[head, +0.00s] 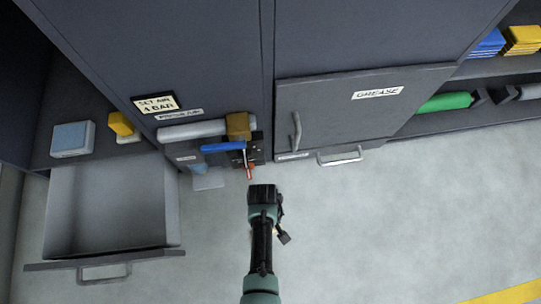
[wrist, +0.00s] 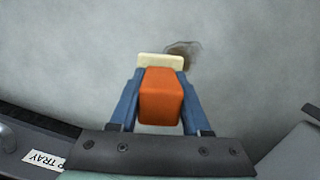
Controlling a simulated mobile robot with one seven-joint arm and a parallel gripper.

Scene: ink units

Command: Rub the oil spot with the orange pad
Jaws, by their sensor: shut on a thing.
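In the wrist view my gripper (wrist: 160,100) is shut on the orange pad (wrist: 160,95), its two blue fingers on either side. A pale cream layer (wrist: 160,62) shows at the pad's far end. The dark oil spot (wrist: 186,50) lies on the grey floor, just beyond and right of the pad. The pad's end hides part of the spot. I cannot tell whether the pad touches the floor. In the head view the dark end of my arm (head: 263,195) is over the floor in front of the cabinets, and I cannot make out the spot.
An open, empty-looking drawer (head: 112,215) juts out at the left. A blue bar (head: 222,147) and a white cylinder (head: 192,131) are at the cabinet front. The GREASE door (head: 350,110) is closed. The floor (head: 400,220) to the right is clear.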

